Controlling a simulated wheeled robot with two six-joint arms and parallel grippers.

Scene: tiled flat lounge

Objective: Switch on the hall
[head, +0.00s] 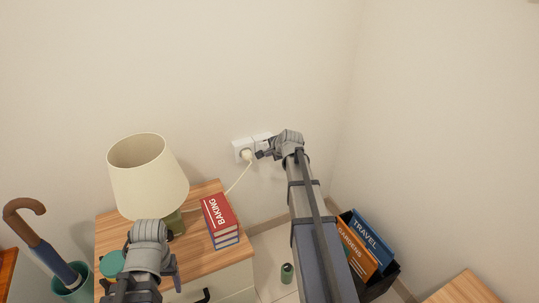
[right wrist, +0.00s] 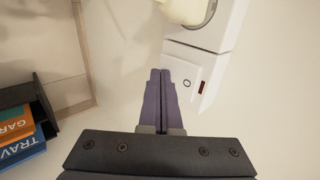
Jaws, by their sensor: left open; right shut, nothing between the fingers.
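A white wall socket (head: 240,146) holds a cream plug (head: 247,156), whose cord runs down to the table lamp (head: 148,178). The lamp's shade shows no clear glow. Beside the socket is a white switch (right wrist: 193,72) with a circle mark and a small dark red mark (right wrist: 201,86); my right gripper partly hides it in the head view. My right gripper (right wrist: 160,72) is shut and empty, its tips beside the switch; I cannot tell whether they touch it. My left gripper (head: 130,293) is low over the cabinet's front, open, its fingers barely visible.
The wooden-topped cabinet (head: 205,190) bears the lamp and a red baking book (head: 218,213) on another book. An umbrella (head: 40,245) stands at left. A dark book box (head: 378,285) and a green can (head: 287,273) stand on the floor. The wall above is clear.

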